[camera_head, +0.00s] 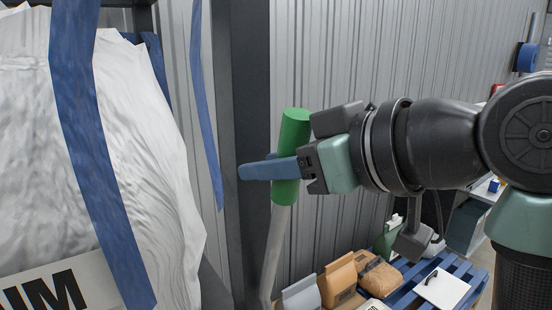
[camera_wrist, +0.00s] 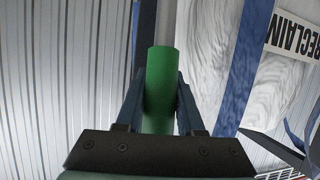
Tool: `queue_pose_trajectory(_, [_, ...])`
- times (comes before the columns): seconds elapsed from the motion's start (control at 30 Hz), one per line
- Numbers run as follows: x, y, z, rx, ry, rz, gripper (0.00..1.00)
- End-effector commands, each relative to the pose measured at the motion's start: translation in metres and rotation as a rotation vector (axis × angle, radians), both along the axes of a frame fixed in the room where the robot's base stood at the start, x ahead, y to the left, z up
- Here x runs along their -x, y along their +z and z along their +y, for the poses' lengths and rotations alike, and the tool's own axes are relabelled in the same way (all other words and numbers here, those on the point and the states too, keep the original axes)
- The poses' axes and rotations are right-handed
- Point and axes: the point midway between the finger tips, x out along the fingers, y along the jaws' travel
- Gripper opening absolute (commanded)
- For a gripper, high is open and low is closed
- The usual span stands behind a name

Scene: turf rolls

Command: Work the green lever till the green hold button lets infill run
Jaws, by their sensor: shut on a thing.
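The green lever grip (camera_head: 292,140) tops a grey lever rod (camera_head: 273,245) beside a dark upright post, in the middle of the head view. The lever leans slightly, its top to the right. My gripper (camera_head: 270,169) reaches in from the right with its blue fingers shut around the grip. In the wrist view the green grip (camera_wrist: 159,85) sits between the two fingers (camera_wrist: 160,100), in contact with both. I do not see the green hold button in either view.
A large white bulk bag (camera_head: 110,150) with blue straps hangs at the left, close to the dark post (camera_head: 246,130). A blue pallet (camera_head: 415,290) with several paper bags (camera_head: 338,280) and a white board (camera_head: 441,289) stands below right. A corrugated wall is behind.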

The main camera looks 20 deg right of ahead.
Motion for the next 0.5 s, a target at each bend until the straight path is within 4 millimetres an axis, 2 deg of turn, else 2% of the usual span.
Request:
queue_pose_trajectory(0.03, [0.0000, 0.0010, -0.0003, -0.001, -0.002, -0.004, 0.00])
queue_pose_trajectory(0.07, [0.0001, 0.0011, -0.0003, -0.001, -0.001, -0.004, 0.39])
queue_pose_trajectory(0.2, [0.0003, 0.0008, -0.0002, 0.000, 0.000, -0.003, 0.64])
queue_pose_trajectory(0.23, [0.0003, 0.0008, -0.0002, 0.000, 0.000, -0.003, 0.67])
queue_pose_trajectory(0.5, [0.0006, 0.0007, -0.0005, 0.000, 0.000, -0.003, 0.67])
